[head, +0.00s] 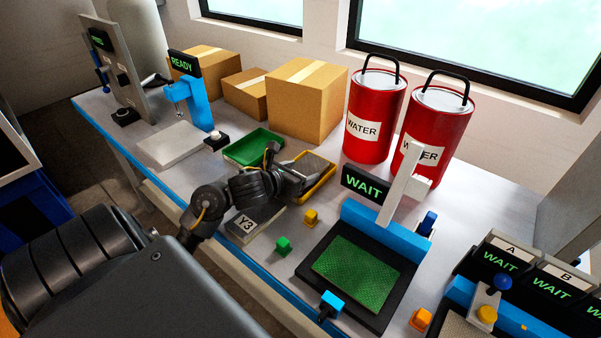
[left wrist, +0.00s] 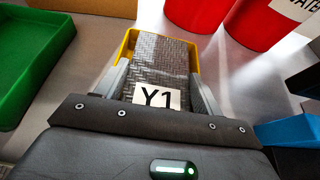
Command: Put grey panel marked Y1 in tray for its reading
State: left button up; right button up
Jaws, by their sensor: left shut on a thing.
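The grey woven panel marked Y1 (left wrist: 165,65) lies between the fingers of my left gripper (head: 292,180), which is shut on its label end. The panel also shows in the head view (head: 312,165). Its far part is over or inside the yellow tray (head: 326,183), whose rim also shows in the left wrist view (left wrist: 127,46). I cannot tell whether it touches the tray floor. The green tray (head: 250,152) is empty, left of the yellow one. My right gripper is not in view.
A panel marked Y3 (head: 256,224) lies close below my left wrist. Small yellow (head: 311,217) and green (head: 283,246) blocks stand nearby. Red water cans (head: 374,120) and cartons (head: 306,100) stand behind.

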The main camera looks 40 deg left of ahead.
pick_arm(q)
jog(key=o, duration=1.1)
jog(key=shift+r+p, duration=0.3)
jog(key=shift+p, duration=0.1)
jog(key=shift+s+a+r+p, duration=0.1)
jog(key=shift+s+r+p, duration=0.1)
jog(key=shift+r+p, duration=0.4)
jog(key=v, duration=0.8)
jog(key=shift+s+p, duration=0.3)
jog(key=shift+p, duration=0.05)
jog(key=shift+p+v, duration=0.75)
jog(key=shift+p, duration=0.45)
jog(key=shift+s+d+r+p, duration=0.25)
jog(key=shift+s+r+p, duration=0.05)
jog(key=shift+s+p, duration=0.25)
jog(key=shift+s+a, duration=0.1)
jog(key=shift+s, duration=0.05)
jog(key=shift+f, duration=0.1)
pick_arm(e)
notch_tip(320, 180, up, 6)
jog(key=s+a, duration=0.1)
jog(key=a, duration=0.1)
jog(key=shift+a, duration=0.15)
